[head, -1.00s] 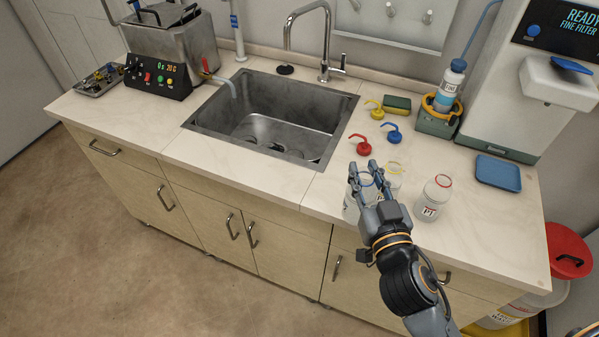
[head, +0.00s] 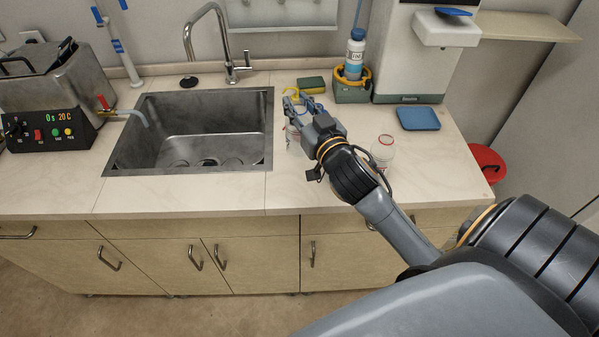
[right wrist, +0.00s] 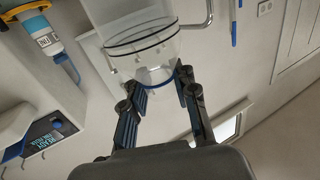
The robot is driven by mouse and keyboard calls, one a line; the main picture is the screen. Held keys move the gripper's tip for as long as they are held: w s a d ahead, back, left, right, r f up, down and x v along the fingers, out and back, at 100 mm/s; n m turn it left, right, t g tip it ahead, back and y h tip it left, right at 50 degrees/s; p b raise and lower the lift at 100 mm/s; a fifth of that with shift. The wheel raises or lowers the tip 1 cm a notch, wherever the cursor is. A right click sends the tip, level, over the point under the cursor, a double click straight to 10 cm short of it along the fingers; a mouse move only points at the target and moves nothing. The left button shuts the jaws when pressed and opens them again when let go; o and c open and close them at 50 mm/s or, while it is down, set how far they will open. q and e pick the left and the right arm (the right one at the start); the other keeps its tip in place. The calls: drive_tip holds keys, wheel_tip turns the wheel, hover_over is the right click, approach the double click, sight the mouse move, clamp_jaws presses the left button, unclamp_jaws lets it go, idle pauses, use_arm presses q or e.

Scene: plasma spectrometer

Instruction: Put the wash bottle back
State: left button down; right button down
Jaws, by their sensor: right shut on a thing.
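My right gripper (head: 297,101) is over the counter to the right of the sink. It is shut on a clear, open-topped bottle with a blue rim; in the right wrist view the bottle (right wrist: 138,25) shows between the fingers, its blue rim towards the gripper. In the head view the gripper hides most of this bottle, and I cannot tell whether its base touches the counter. A red-rimmed clear bottle (head: 383,150) stands uncapped to the right of my wrist. My left gripper is out of view.
A labelled bottle (head: 354,55) with a blue cap stands in a green holder with an orange ring (head: 350,92). A sponge (head: 311,85), a blue tray (head: 418,118) and a dispenser (head: 410,60) are at the back right. The sink (head: 190,130) opens on the left.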

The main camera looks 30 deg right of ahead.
sight(298, 138)
wheel_tip(298, 138, down, 5)
drive_tip(key=shift+f, duration=0.1)
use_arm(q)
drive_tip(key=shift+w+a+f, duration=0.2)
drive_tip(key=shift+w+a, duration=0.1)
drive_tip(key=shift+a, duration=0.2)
use_arm(e)
drive_tip(key=shift+w+f, duration=0.1)
drive_tip(key=shift+f, duration=2.15)
drive_tip(key=shift+f+b, duration=0.1)
drive_tip(key=shift+b, duration=0.25)
drive_tip(key=c, duration=1)
unclamp_jaws()
drive_tip(key=shift+c, duration=0.2)
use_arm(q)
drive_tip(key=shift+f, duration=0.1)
